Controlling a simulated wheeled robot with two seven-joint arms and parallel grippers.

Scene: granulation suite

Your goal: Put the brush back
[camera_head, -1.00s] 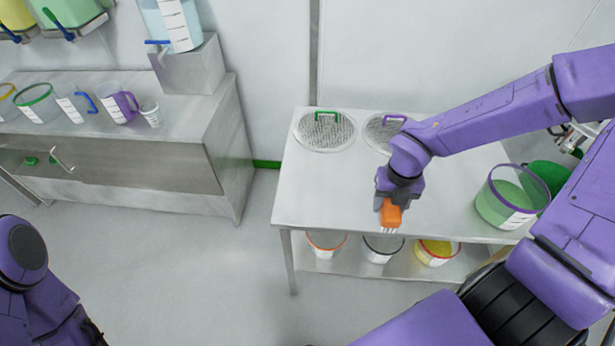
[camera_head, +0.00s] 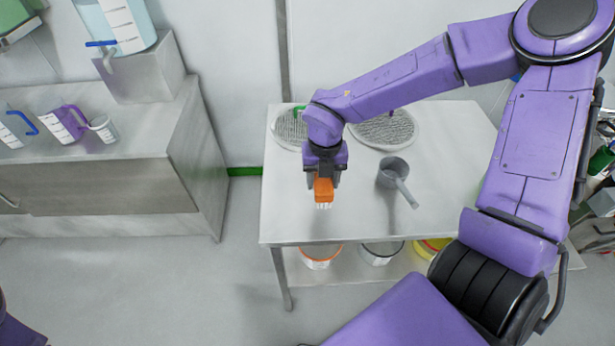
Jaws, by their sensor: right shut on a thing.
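The brush (camera_head: 323,190) has an orange body with pale bristles pointing down. My right gripper (camera_head: 324,178) is shut on it and holds it over the left part of the steel table (camera_head: 283,225), near its front edge. Whether the bristles touch the table top I cannot tell. My left gripper is not in view; only a bit of purple arm shows at the lower left corner.
A grey scoop or jug (camera_head: 393,172) with a handle stands right of the brush. Two round mesh sieves lie at the table's back, one (camera_head: 385,130) on the right, one (camera_head: 289,128) partly behind my arm. Buckets (camera_head: 321,257) stand on the lower shelf. A steel bench (camera_head: 120,165) is at left.

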